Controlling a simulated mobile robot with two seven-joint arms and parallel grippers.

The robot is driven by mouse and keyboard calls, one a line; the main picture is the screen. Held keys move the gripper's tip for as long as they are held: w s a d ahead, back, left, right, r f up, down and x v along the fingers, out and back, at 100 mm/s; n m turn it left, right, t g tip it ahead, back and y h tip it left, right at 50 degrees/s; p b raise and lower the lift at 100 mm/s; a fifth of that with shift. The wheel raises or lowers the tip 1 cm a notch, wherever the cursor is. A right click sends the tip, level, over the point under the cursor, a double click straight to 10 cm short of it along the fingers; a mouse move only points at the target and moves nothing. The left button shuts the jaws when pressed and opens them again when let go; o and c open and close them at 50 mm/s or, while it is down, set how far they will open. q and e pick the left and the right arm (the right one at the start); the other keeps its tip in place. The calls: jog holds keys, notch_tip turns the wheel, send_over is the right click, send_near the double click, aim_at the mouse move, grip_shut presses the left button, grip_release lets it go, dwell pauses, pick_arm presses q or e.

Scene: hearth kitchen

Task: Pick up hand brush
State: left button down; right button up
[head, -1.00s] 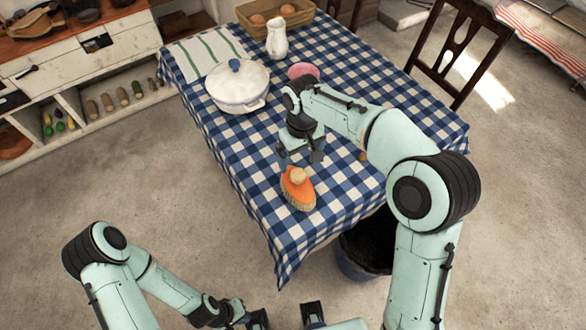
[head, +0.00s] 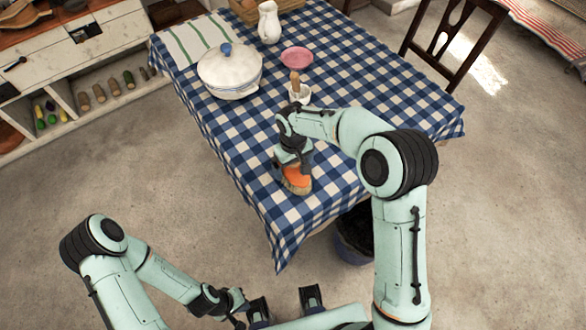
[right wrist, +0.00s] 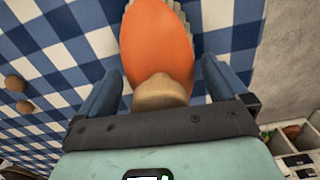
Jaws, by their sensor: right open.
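The hand brush (head: 297,179) has an orange body, pale bristles and a wooden knob. It lies on the checked tablecloth near the table's front edge. In the right wrist view the brush (right wrist: 157,40) shows with its knob (right wrist: 160,92) between the two fingers, with gaps on both sides. My right gripper (head: 292,160) is open above the brush and hides part of it in the head view. My left gripper (head: 285,303) is open and empty low in the head view, off the table.
A dark bin (head: 354,240) stands below the table edge.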

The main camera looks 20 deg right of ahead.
jog(key=shift+f, duration=0.15)
jog(key=c, duration=1)
jog(key=shift+o, duration=0.2)
pick_arm(q)
jog(key=r+p, duration=0.1)
jog(key=w+r+p, duration=0.1)
jog(key=shift+w+r, duration=0.2)
jog(key=shift+r, duration=0.15)
pick_arm(e)
notch_tip(320, 180, up, 20)
